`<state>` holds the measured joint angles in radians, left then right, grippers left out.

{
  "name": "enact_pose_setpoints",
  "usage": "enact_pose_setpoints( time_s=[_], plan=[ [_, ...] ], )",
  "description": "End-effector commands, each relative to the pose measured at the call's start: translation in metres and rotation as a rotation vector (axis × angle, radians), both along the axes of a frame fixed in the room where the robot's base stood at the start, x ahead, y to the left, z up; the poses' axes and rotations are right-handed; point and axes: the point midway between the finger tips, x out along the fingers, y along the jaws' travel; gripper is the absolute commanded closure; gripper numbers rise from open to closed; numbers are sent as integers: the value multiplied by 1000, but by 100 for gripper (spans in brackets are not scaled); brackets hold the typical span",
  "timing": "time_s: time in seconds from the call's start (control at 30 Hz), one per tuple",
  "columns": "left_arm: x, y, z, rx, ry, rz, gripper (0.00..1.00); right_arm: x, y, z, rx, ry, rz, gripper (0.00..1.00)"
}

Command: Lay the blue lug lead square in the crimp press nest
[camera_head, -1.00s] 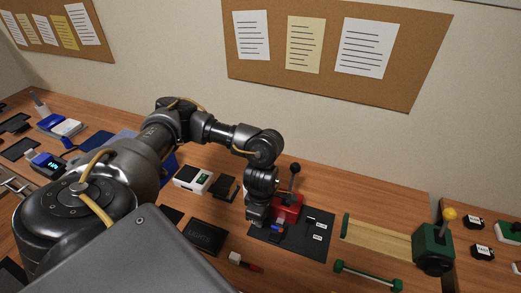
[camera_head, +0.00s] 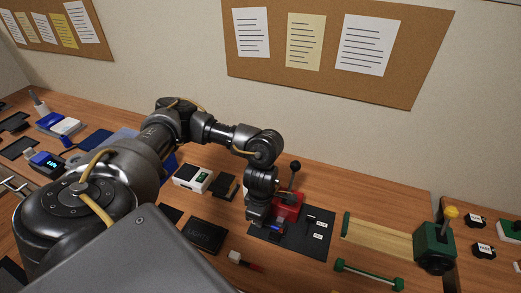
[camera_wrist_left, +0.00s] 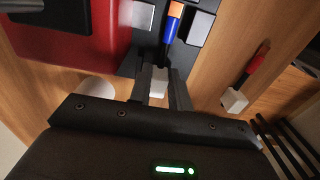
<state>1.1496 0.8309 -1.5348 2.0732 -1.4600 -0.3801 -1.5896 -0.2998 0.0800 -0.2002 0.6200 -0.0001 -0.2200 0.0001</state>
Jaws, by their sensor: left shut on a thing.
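The blue lug lead (camera_wrist_left: 168,48) has a blue sleeve, an orange end and a white block (camera_wrist_left: 158,82). My left gripper (camera_wrist_left: 161,84) is shut on the white block. The blue sleeve and orange end lie between two grey blocks (camera_wrist_left: 200,27) by the red crimp press (camera_wrist_left: 75,45). I cannot tell whether the lead rests fully down between them. In the head view, the red press (camera_head: 288,206) with its black lever stands on a dark mat, and my left gripper (camera_head: 257,222) is low at its front left. My right gripper is not in view.
A red lead with a white block (camera_head: 236,256) lies on the bench in front of the mat (camera_head: 310,246). A white device (camera_head: 193,178) and dark trays (camera_head: 204,236) are to the left. A green-ended fixture (camera_head: 434,247) stands at the right.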

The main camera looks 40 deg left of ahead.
Motion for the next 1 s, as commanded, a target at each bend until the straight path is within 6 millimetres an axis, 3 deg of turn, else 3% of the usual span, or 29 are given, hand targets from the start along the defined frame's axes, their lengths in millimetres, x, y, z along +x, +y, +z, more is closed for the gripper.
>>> enact_pose_setpoints(
  time_s=[0.13,0.17,0.37,0.7,1.0],
  plan=[
    [0,0,0,0,0,0,100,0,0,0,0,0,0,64],
    [0,0,0,0,0,0,80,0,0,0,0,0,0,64],
    [0,0,0,0,0,0,55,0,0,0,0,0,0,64],
    [1,0,6,0,-2,-1,55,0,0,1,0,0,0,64],
    [2,0,56,0,-6,-3,55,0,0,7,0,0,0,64]
  ],
)
